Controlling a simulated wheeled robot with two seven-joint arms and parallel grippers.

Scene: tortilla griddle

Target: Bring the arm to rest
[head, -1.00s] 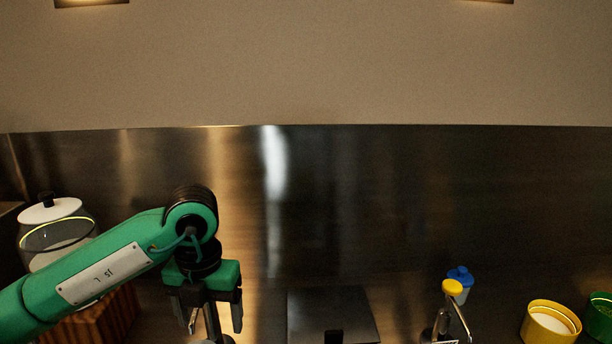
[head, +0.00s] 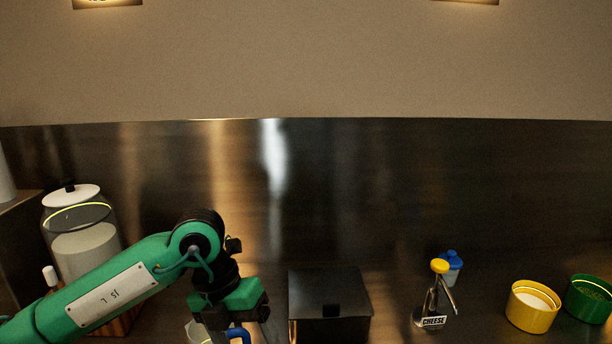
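My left arm comes in from the left, green and black, with its gripper (head: 232,322) pointing down near the lower edge of the head view. Its two fingers look spread apart, with nothing visible clamped between them; the tips are at or below the picture's edge. Below and behind it shows part of a pale container (head: 200,334) and a blue curved piece (head: 240,333). Whether these touch the gripper I cannot tell. My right gripper is not in view.
A black lidded box (head: 330,290) stands right of the gripper. A glass jar (head: 85,245) stands at left, before a steel backsplash (head: 400,190).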

